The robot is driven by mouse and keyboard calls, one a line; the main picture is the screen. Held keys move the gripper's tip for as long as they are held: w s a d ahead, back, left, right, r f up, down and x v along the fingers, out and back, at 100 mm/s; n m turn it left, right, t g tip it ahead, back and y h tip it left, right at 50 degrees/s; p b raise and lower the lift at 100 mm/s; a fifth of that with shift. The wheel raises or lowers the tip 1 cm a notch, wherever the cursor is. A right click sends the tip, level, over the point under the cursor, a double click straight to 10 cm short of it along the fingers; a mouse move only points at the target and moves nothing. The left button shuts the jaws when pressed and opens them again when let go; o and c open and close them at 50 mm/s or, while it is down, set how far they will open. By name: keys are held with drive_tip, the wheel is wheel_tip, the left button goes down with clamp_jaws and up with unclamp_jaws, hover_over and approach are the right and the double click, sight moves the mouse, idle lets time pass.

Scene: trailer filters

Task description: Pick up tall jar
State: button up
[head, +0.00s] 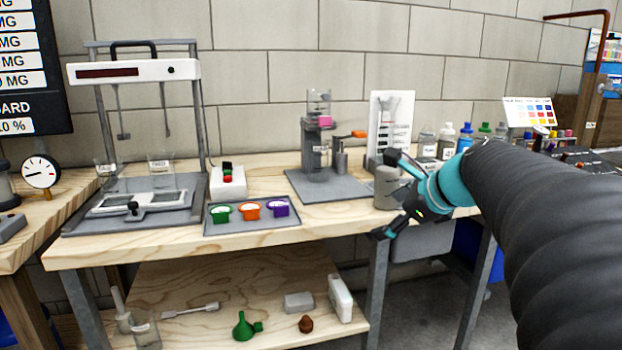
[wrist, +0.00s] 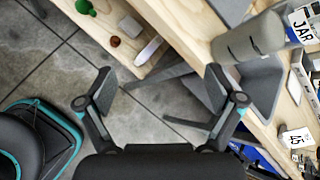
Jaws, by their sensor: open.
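A grey cylinder (head: 386,187), which looks like the tall jar, stands at the front edge of the wooden bench. It also shows in the wrist view (wrist: 250,38), at the upper right beyond my right-hand finger. Nearby is a card (wrist: 302,24) reading "JAR". My gripper (head: 388,196) is open and empty. In the head view its fingers overlap the right side of the cylinder. In the wrist view (wrist: 160,86) the cylinder is outside the gap between the fingers, with floor showing there.
A grey base with a clear column (head: 318,140) stands left of the cylinder. A white panel (head: 391,120) stands behind it, and several bottles (head: 446,141) stand to the right. A tray (head: 252,222) with three coloured cups lies further left. A lower shelf (head: 220,285) holds small items.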

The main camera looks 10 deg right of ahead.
sight(394, 182)
drive_tip(key=w+d+r+m+t, duration=0.1)
drive_tip(key=w+d+r+m, duration=0.15)
drive_tip(key=d+m, duration=0.2)
drive_tip(key=w+d+r+m+t, duration=0.2)
drive_tip(key=d+r+m, duration=0.15)
drive_tip(key=d, duration=0.25)
drive_tip(key=x, duration=0.7)
drive_tip(key=f+x, duration=0.1)
drive_tip(key=x, duration=0.6)
drive_tip(key=shift+s, duration=0.25)
drive_tip(key=c, duration=1.6)
